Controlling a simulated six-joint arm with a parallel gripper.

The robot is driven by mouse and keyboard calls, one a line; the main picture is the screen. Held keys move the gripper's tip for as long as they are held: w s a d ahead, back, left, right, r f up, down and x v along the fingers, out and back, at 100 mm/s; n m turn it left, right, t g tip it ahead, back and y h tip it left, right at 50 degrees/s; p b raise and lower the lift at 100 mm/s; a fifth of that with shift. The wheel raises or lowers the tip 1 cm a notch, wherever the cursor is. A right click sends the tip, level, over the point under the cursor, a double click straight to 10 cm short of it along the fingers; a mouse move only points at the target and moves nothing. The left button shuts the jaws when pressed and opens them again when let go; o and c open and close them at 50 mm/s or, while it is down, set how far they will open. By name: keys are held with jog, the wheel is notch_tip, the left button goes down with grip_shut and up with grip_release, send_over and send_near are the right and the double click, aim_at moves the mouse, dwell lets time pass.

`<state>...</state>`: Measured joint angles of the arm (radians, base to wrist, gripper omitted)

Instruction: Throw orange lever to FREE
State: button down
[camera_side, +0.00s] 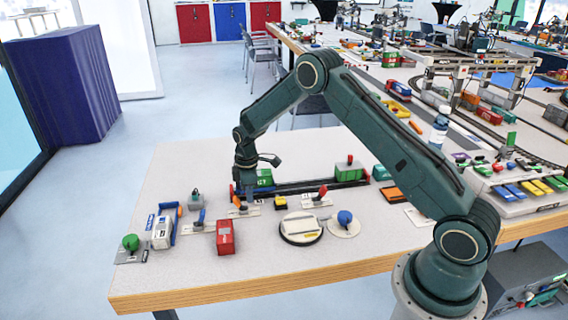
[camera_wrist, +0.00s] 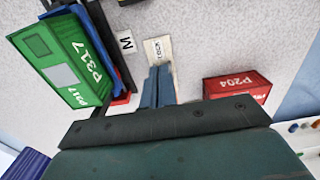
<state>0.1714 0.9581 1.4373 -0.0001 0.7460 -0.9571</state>
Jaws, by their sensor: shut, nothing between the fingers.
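The orange lever (camera_side: 236,200) stands on a small white plate (camera_side: 243,212) on the near table. In the side view my gripper (camera_side: 246,200) points down right beside the lever, low over the plate; I cannot tell whether they touch. In the wrist view my gripper's fingers (camera_wrist: 158,86) are together with nothing between them, over a pale plate (camera_wrist: 158,48) with lettering that seems to read LOCK. The orange handle is not visible in the wrist view and may be hidden by the fingers. A FREE marking is not readable.
A green container marked P317 (camera_wrist: 65,60) stands close left in the wrist view, and a red container marked P204 (camera_wrist: 236,86) right. A blue lever (camera_side: 200,217), a red lever (camera_side: 322,192) and a blue knob (camera_side: 345,218) stand nearby.

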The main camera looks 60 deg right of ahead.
jog(key=shift+r, duration=0.2)
notch_tip(320, 180, up, 7)
jog(key=shift+f, duration=0.2)
dwell(0.5)
dwell(0.4)
jog(key=s+a+r+m+t, duration=0.1)
jog(key=s+a+r+m, duration=0.15)
jog(key=s+r, duration=0.65)
jog(key=s+a+r+m+t, duration=0.25)
jog(key=s+r, duration=0.35)
jog(key=r, duration=0.6)
jog(key=s+a+r+m+t, duration=0.1)
jog(key=s+a+m, duration=0.1)
jog(key=s, duration=0.8)
jog(key=s+a+r+m+t, duration=0.1)
jog(key=s+a+m, duration=0.1)
jog(key=s, duration=0.9)
jog(key=shift+s+a+r, duration=0.2)
jog(key=shift+s+r, duration=0.05)
jog(key=shift+r, duration=0.15)
